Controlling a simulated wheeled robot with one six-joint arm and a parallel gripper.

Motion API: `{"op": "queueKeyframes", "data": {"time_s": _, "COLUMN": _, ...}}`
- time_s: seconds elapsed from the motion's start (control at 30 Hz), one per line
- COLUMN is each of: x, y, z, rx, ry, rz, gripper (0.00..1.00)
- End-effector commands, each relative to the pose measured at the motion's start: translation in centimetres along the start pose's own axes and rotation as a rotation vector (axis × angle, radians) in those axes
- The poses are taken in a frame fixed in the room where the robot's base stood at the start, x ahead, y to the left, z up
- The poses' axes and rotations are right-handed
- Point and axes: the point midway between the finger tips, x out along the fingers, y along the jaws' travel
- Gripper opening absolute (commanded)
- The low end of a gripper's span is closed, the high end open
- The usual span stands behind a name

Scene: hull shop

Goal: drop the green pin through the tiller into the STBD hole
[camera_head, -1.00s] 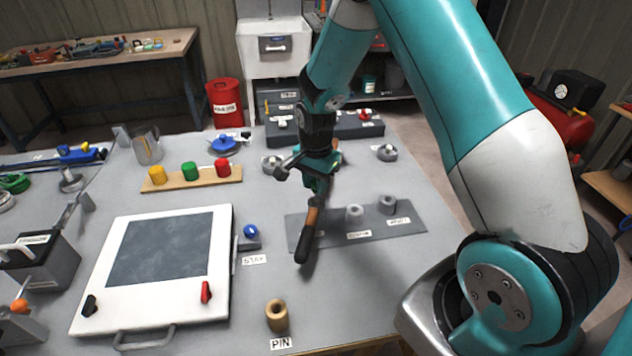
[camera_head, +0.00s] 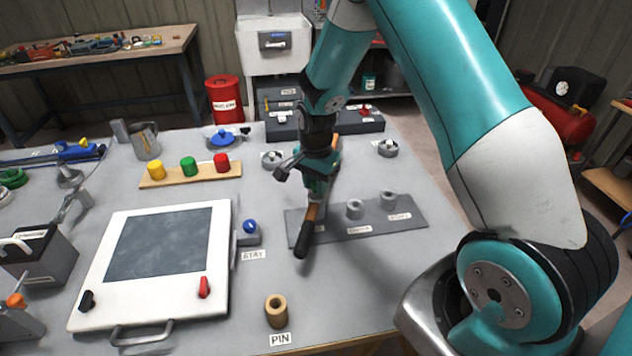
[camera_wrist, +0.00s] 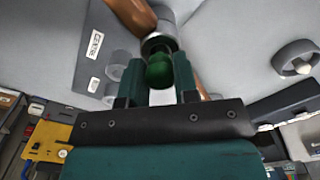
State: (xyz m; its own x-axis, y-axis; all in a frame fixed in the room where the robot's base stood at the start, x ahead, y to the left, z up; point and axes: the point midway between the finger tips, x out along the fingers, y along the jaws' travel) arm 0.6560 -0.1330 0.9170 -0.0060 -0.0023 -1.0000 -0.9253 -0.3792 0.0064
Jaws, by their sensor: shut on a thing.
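My gripper (camera_head: 317,194) is shut on the green pin (camera_wrist: 159,72), whose rounded green end shows between the fingers in the wrist view. The pin stands over or in the metal collar (camera_wrist: 158,42) of the tiller; I cannot tell how deep it sits. The tiller (camera_head: 311,213) has a wooden shaft and a black grip (camera_head: 303,240) pointing toward the front. It lies over the left end of a grey plate (camera_head: 375,226). The middle socket (camera_head: 355,209) and right socket (camera_head: 388,199) stand clear; the left one is hidden. The STBD label is not readable.
A wooden holder (camera_head: 276,311) marked PIN stands at the front. A white framed board (camera_head: 215,290) lies left, beside a blue-knobbed piece (camera_head: 250,227) marked STAY. A wooden rack (camera_head: 205,174) holds yellow, green and red plugs. Round grey fittings (camera_head: 388,148) stand farther back.

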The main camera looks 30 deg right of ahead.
Motion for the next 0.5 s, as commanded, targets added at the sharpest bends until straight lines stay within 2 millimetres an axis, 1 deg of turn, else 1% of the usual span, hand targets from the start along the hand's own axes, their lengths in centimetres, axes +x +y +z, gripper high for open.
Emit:
{"op": "queueKeyframes", "data": {"time_s": 0.27, "x": 0.0, "y": -0.01, "z": 0.0, "rx": 0.0, "ry": 0.0, "rz": 0.0, "gripper": 0.01}}
{"op": "queueKeyframes", "data": {"time_s": 0.5, "x": 0.49, "y": 0.0, "z": 0.0, "rx": 0.0, "ry": 0.0, "rz": 0.0, "gripper": 0.01}}
